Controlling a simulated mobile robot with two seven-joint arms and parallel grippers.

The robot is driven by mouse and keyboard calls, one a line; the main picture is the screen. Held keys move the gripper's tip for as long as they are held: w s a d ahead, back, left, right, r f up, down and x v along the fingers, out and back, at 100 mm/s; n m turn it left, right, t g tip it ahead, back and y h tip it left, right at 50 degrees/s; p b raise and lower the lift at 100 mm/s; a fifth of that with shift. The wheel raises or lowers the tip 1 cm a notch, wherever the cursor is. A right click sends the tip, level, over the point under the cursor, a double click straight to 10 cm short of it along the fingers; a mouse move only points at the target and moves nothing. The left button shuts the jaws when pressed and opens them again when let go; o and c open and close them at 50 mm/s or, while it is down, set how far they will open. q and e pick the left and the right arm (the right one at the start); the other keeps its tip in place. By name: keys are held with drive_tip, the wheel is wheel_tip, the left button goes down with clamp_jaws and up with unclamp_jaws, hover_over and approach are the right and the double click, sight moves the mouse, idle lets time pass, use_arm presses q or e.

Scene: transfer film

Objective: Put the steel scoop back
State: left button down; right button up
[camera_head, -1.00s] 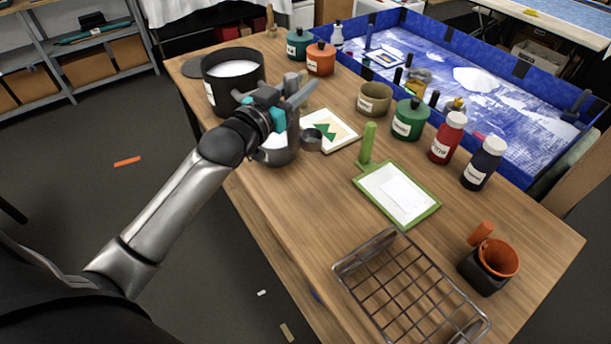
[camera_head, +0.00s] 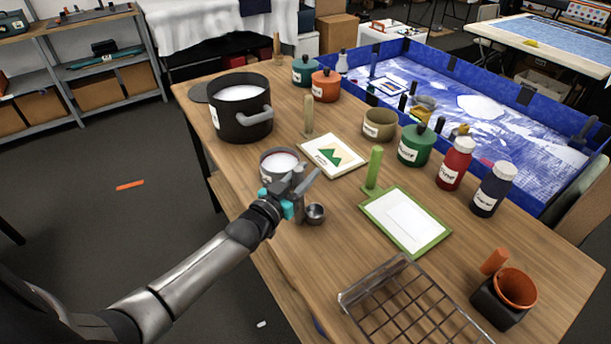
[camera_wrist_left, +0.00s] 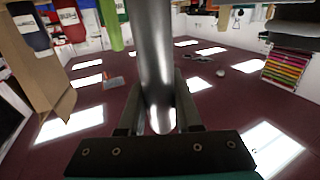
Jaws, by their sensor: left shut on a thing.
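My left gripper (camera_head: 298,190) is shut on the steel scoop. The scoop's small round steel cup (camera_head: 315,213) shows just right of and below the fingers in the head view. Its grey handle (camera_wrist_left: 158,50) stands between the two fingers in the left wrist view. In the head view the gripper covers part of the handle. A grey canister (camera_head: 268,172) with white contents stands just behind the gripper, partly covered by it. I cannot tell whether the scoop touches the table. My right gripper is not in view.
A large dark pot (camera_head: 240,125) with white contents stands behind. A picture card (camera_head: 350,166), a green-framed board (camera_head: 443,238) and a wire rack (camera_head: 345,297) lie on the table (camera_head: 350,232). Several lidded pots, bottles and a blue-walled tray (camera_head: 520,92) are farther right.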

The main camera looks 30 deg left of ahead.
use_arm(q)
drive_tip(key=shift+f, duration=0.15)
drive_tip(key=c, duration=0.6)
unclamp_jaws()
drive_tip(key=s+a+p, duration=0.1)
drive_tip(key=s, duration=1.1)
drive_tip(key=shift+a, duration=0.35)
